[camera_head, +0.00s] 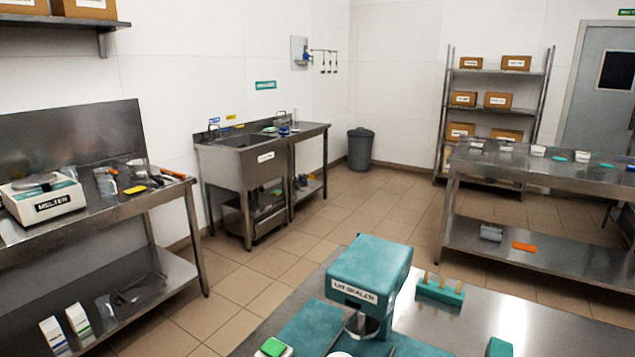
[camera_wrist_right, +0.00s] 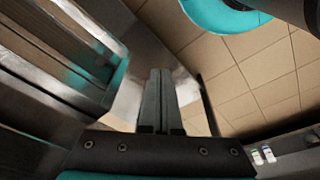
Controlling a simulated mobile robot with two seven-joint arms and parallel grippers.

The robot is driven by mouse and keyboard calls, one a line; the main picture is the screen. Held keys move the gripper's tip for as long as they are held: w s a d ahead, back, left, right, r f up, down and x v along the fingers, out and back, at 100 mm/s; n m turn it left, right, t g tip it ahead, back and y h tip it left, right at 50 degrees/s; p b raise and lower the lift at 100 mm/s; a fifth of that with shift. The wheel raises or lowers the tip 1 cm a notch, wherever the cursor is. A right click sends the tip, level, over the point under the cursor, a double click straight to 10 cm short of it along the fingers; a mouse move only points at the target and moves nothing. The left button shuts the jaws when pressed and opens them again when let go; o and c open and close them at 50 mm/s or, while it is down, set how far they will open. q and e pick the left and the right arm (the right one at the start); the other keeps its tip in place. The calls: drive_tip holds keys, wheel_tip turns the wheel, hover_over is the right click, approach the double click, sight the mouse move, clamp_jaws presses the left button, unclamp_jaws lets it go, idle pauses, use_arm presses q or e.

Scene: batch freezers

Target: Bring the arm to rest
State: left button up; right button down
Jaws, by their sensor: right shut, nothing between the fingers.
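My right gripper (camera_wrist_right: 155,72) shows in the right wrist view, its two grey fingers side by side and touching, with nothing between them. The fingers lie in front of a steel surface and the tiled floor, and touch nothing that I can make out. Neither of my arms shows in the head view. My left gripper is in neither view.
In the head view a teal lid sealer (camera_head: 370,270) stands on the near steel table (camera_head: 540,325), beside a teal rack (camera_head: 440,292). A melter (camera_head: 45,200) sits on the left bench. A sink (camera_head: 245,150) stands behind. The tiled floor (camera_head: 370,205) between is clear.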

drive_tip(key=s+d+f+g+b, duration=0.1)
drive_tip(key=s+f+b, duration=0.3)
drive_tip(key=s+f, duration=1)
wheel_tip(320, 180, down, 2)
drive_tip(key=shift+d, duration=0.75)
